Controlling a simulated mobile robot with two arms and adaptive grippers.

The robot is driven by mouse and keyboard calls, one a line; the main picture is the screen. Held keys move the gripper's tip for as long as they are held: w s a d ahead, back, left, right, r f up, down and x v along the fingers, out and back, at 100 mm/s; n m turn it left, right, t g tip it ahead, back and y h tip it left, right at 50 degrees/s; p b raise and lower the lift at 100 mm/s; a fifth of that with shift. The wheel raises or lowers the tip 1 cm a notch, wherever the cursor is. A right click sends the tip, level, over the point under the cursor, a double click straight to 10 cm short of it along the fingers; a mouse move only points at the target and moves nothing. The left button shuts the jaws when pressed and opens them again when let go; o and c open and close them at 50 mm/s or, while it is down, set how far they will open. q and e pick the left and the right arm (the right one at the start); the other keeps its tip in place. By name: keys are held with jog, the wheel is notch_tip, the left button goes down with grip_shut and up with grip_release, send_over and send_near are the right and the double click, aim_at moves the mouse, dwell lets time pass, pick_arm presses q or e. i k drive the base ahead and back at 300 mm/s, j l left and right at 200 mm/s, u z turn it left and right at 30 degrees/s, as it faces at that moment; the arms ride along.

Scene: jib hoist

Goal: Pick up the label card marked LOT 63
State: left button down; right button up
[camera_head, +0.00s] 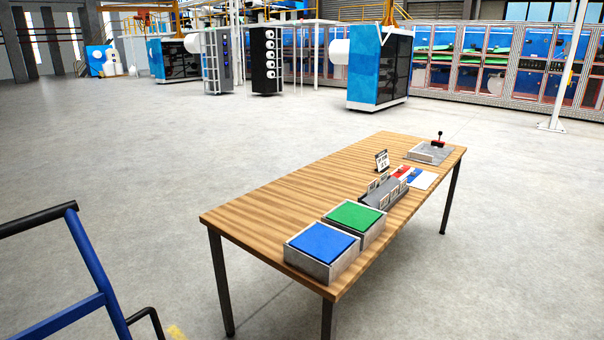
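A wooden table (290,200) stands ahead, a little right of the middle. On it is a dark grey rack (384,194) with several small light cards (372,186) upright in it. Their print is too small to read, so I cannot tell which card is marked LOT 63. A small upright sign (382,160) with dark marks stands just behind the rack. Neither of my grippers shows in the head view.
A red-and-blue sheet (414,176) and a lever box (430,153) are at the far end. A blue frame (85,260) stands left. Open floor surrounds the table.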

aim_at(403, 186)
jog(key=i+l+u, duration=0.3)
jog(key=l+u, duration=0.3)
jog(key=l, duration=0.15)
jog(key=i+l+u, duration=0.15)
jog(key=l+u, duration=0.15)
jog(key=l, duration=0.2)
jog(key=l+u, duration=0.3)
jog(key=l, duration=0.15)
jog(key=i, duration=0.05)
